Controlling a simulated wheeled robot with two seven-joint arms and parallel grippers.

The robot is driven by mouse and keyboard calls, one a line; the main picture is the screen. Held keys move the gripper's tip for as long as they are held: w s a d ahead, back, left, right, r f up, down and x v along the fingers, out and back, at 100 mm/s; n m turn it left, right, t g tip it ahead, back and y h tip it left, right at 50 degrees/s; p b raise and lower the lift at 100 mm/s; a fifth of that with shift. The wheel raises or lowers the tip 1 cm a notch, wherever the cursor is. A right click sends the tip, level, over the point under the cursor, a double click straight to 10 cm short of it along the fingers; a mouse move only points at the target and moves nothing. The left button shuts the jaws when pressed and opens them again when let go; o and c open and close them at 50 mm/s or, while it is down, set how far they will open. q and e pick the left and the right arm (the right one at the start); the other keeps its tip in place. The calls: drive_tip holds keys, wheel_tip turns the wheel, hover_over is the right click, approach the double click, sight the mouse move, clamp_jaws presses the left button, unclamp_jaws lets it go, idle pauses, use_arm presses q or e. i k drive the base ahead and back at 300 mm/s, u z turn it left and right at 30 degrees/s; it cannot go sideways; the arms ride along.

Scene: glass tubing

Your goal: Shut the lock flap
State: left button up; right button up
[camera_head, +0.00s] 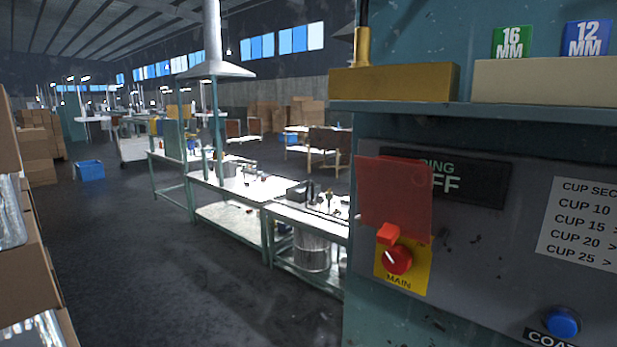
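The lock flap (395,198) is a red, slightly see-through plate on the grey control panel at the right. It stands raised above the red MAIN rotary switch (398,260), covering part of a dark display that reads "...ING" and "...FF". A small red block (388,234) sits at the flap's lower edge, just above the knob. The switch is mounted on a yellow plate (415,279) marked MAIN, and its knob is uncovered. Neither of my grippers shows in the head view.
A blue button (562,322) is at the panel's lower right. A shelf (480,110) above the panel carries a brass block (393,82) and a beige block (545,80). Cardboard boxes (28,260) stand at the left edge. Open floor (150,270) lies between them and the workbenches (235,187).

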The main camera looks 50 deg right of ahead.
sight(397, 191)
drive_tip(key=i, duration=1.45)
drive_tip(key=z, duration=1.5)
drive_tip(key=i, duration=1.4)
drive_tip(key=z, duration=1.35)
drive_tip(key=i, duration=0.45)
drive_tip(key=z, duration=3.2)
